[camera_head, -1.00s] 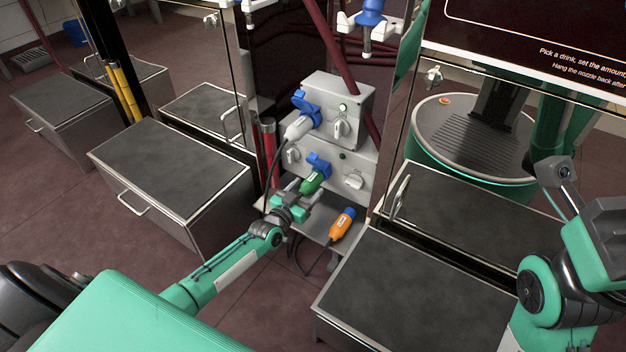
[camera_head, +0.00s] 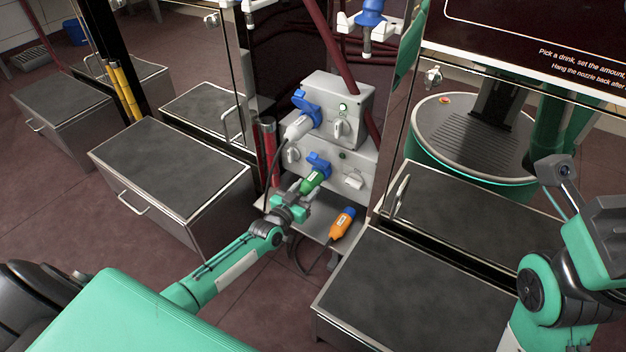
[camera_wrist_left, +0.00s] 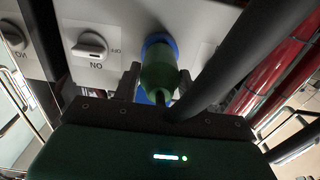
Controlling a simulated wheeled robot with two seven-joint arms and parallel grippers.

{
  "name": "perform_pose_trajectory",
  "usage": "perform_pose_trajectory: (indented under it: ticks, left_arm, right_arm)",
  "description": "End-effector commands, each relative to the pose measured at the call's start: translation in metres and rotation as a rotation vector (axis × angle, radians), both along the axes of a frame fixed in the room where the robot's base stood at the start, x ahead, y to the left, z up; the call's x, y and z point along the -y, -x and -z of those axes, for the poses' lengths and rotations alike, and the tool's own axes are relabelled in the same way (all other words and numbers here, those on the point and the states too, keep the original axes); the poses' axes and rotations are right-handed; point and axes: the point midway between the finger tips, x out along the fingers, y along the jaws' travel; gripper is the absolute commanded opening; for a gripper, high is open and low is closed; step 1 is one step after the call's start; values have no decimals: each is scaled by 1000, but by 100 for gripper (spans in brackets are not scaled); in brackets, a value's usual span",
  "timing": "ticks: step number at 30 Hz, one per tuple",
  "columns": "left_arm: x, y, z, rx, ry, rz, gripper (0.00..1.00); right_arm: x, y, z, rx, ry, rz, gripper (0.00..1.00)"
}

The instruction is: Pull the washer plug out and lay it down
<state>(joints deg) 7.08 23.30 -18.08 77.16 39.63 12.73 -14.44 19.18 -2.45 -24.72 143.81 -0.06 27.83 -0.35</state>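A green plug (camera_head: 312,182) sits at the blue lower socket (camera_head: 319,162) of the grey socket box; it also shows in the left wrist view (camera_wrist_left: 158,70), with blue around its far end. My left gripper (camera_head: 303,193) is at the green plug, its fingers on both sides and seemingly closed against it. A white plug (camera_head: 298,127) is in the blue upper socket (camera_head: 306,104). An orange plug with a blue end (camera_head: 342,222) lies on the metal shelf (camera_head: 318,231) below. No label shows which plug is the washer's. My right gripper's fingers are out of view.
Rotary switches (camera_head: 341,129) stand beside the sockets; the lower one (camera_head: 354,180) is close to the green plug. Dark cables hang around my left gripper. A dark-topped metal cabinet (camera_head: 172,172) stands left of the shelf, another (camera_head: 415,290) to the right. The shelf has little bare room.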

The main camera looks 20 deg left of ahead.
Motion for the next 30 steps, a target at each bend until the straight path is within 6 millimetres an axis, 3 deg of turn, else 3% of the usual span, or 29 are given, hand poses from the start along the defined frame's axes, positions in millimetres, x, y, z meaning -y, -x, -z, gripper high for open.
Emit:
perform_pose_trajectory:
  ticks: [1, 4, 30]
  left_arm:
    - [0, 0, 0, 0, 0, 0, 25]
    - [0, 0, 0, 0, 0, 0, 6]
    - [-4, 30, -1, 0, 0, 0, 6]
  right_arm:
    - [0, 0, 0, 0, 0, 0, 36]
    - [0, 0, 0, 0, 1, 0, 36]
    - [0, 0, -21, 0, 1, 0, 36]
